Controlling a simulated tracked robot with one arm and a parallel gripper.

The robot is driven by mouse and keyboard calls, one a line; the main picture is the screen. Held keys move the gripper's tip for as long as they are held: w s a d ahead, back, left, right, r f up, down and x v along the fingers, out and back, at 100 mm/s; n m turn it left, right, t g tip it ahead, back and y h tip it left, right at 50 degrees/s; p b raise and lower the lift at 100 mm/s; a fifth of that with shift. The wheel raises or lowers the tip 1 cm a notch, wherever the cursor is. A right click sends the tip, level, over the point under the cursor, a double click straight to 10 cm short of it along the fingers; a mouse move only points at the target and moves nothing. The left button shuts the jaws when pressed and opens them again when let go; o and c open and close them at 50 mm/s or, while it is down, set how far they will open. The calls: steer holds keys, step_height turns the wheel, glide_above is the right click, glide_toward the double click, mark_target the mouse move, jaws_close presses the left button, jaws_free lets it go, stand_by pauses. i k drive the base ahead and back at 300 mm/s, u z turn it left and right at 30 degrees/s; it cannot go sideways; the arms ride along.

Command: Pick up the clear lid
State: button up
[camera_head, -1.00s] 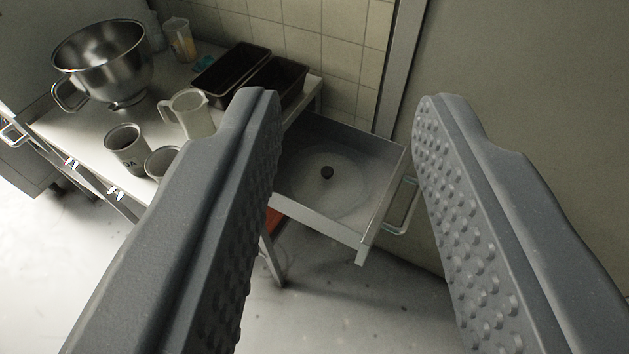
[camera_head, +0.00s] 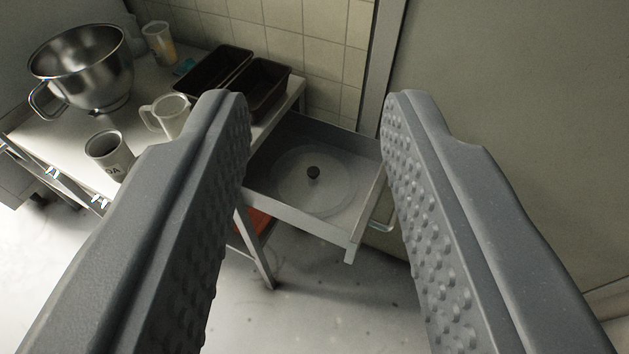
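The clear lid (camera_head: 335,185) is a round see-through disc with a dark knob at its middle. It lies in the open drawer (camera_head: 300,217) at the right end of the table. My gripper (camera_head: 306,95) is open and empty. Its two grey, studded fingers stand on either side of the drawer in the picture, with the lid showing between them. The lid is apart from the fingers and farther off. The left finger hides part of the table and the drawer's left side.
On the table (camera_head: 50,140) stand a steel mixing bowl (camera_head: 80,65), a pale jug (camera_head: 172,114), a cup (camera_head: 108,152), dark baking tins (camera_head: 262,88) and a clear beaker (camera_head: 159,42). A tiled wall and a door frame are behind. The floor in front is clear.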

mark_target(320, 181)
steer(key=z, duration=0.8)
steer(key=i, duration=0.95)
steer(key=u, duration=0.6)
